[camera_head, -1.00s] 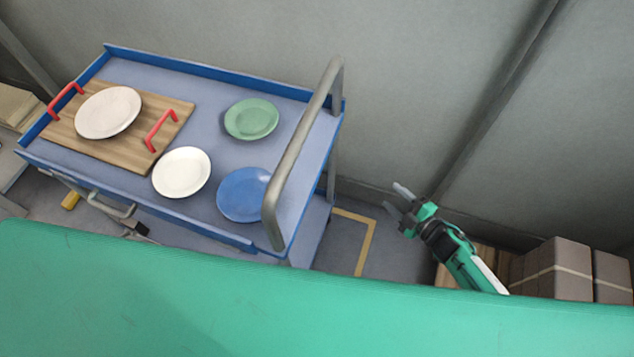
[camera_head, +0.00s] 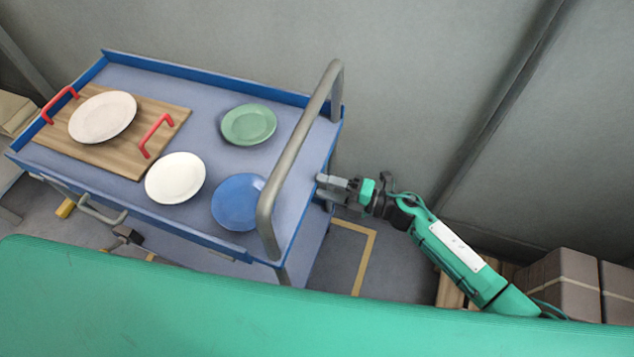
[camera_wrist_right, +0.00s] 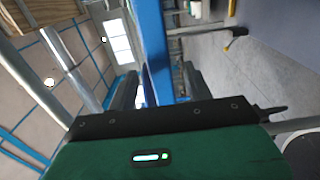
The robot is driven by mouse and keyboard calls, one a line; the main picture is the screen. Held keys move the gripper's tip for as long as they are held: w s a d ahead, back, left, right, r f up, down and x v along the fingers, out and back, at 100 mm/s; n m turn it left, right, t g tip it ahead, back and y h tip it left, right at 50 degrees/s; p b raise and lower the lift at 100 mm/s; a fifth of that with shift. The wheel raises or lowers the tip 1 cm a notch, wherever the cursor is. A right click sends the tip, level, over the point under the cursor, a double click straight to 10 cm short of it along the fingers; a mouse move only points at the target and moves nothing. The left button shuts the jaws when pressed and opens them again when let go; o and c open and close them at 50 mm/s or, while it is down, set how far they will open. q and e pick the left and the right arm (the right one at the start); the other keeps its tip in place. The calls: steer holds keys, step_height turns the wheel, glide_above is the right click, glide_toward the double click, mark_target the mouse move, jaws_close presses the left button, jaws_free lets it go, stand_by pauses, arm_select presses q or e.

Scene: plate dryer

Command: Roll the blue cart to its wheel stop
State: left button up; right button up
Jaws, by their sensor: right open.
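The blue cart (camera_head: 215,82) stands against the grey wall, with a tall grey push handle (camera_head: 297,150) at its right end. My right gripper (camera_head: 320,187) is at that end, just outside the handle, with its jaws open. In the right wrist view, a blue upright part of the cart (camera_wrist_right: 153,40) lies in line with the gap between the fingers (camera_wrist_right: 158,88); contact cannot be told. A small yellow block (camera_head: 65,208) lies on the floor by the cart's front left; whether it is the wheel stop is unclear. My left gripper is not seen.
On the cart are a wooden tray (camera_head: 130,160) with red handles and a pale plate, plus white (camera_head: 175,178), green (camera_head: 249,125) and blue (camera_head: 237,203) plates. Yellow tape (camera_head: 367,262) marks floor right of the cart. Brown boxes (camera_head: 570,290) stand at lower right.

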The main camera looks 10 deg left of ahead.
mark_target(317, 184)
steer(key=a, duration=0.3)
steer(key=shift+w+a, duration=0.3)
steer(key=shift+w, duration=0.05)
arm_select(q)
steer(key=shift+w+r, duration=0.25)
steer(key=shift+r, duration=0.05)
arm_select(e)
steer(key=shift+a, duration=0.2)
steer(key=c, duration=1)
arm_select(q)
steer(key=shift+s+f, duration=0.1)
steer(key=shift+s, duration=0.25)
arm_select(e)
jaws_close()
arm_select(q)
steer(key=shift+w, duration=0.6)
arm_select(e)
steer(key=shift+f, duration=0.1)
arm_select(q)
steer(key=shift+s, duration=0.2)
